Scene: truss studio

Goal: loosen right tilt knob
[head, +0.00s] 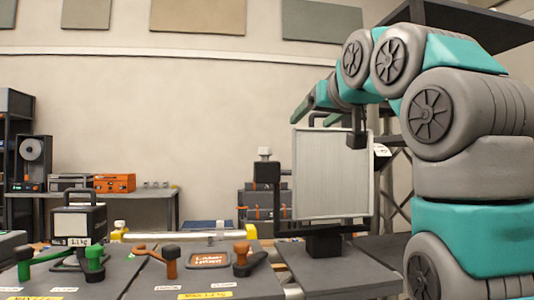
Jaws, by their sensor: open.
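A pale lamp panel (331,175) stands upright on a dark stand (324,242) right of centre. A small white piece with a dark mark (381,150) shows at its upper right edge; I cannot tell whether this is the right tilt knob. My gripper (328,128) is at the panel's top edge, reached by my arm from the right. It is open, with nothing seen between its fingers. A dark part hangs in front of the panel's upper right. Contact with the panel cannot be told.
A back table (150,194) holds an orange box (108,183). A dark shelf (455,22) overhangs at upper right.

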